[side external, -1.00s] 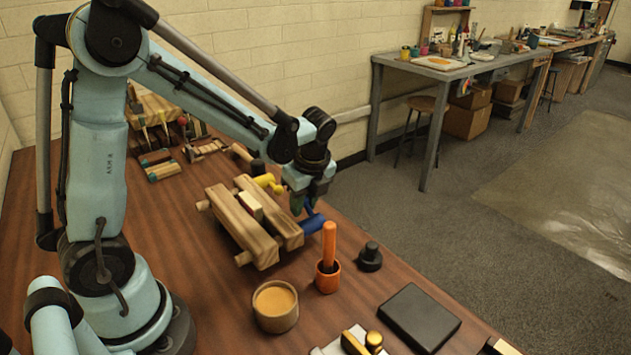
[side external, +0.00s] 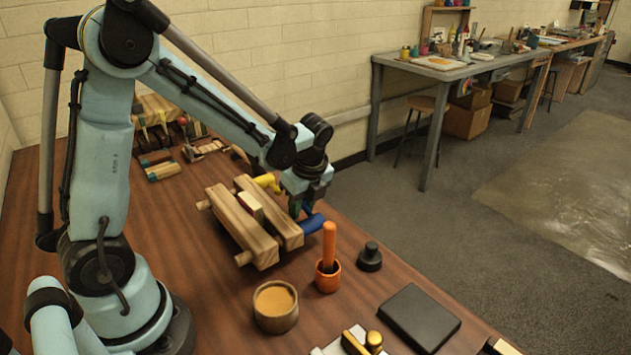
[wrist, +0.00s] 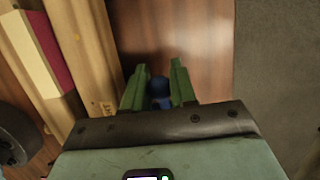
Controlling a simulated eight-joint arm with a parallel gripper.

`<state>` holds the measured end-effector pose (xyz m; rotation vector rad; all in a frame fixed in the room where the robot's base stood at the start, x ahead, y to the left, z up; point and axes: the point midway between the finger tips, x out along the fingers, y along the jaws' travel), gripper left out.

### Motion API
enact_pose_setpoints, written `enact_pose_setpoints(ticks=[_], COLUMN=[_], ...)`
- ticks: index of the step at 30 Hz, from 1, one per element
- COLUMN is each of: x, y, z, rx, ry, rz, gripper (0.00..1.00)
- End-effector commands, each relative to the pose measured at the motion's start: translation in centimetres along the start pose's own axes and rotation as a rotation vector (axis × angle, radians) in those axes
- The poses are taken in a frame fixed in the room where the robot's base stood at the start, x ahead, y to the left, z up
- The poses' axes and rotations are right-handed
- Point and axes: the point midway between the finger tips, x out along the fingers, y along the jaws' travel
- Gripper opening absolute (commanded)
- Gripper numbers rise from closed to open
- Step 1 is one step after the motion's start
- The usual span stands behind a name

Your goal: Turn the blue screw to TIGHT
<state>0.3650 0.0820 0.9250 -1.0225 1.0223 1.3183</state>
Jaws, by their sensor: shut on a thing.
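A wooden press (side external: 226,222) with two thick pale beams lies on the brown table, with a small cream-and-red block (side external: 250,207) between the beams. The blue screw (side external: 313,224) sticks out at the press's right side. A yellow screw (side external: 267,181) is at its far end. My gripper (side external: 303,207) is at the blue screw from above. In the wrist view its green fingers stand on either side of the blue screw (wrist: 160,88) and are shut on it. Small dark lettering shows on the beam (wrist: 106,107) beside it, too blurred to read. The fingers partly hide the blue screw.
An orange cup (side external: 328,277) with an orange-handled tool stands close in front of the blue screw. A black knob-shaped object (side external: 370,257), a bowl of tan paste (side external: 275,306) and a black slab (side external: 419,318) are nearby. The table's right edge runs close by.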

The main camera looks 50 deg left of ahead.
Motion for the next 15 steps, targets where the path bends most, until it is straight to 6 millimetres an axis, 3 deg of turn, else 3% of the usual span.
enact_pose_setpoints(ticks=[3, 15], x=[0.01, -0.37], y=[-0.06, 0.0], z=[-0.01, -0.08], rx=[0.0, 0.001], ry=[0.0, 0.001], rz=[-0.002, -0.001], gripper=[0.36, 0.36])
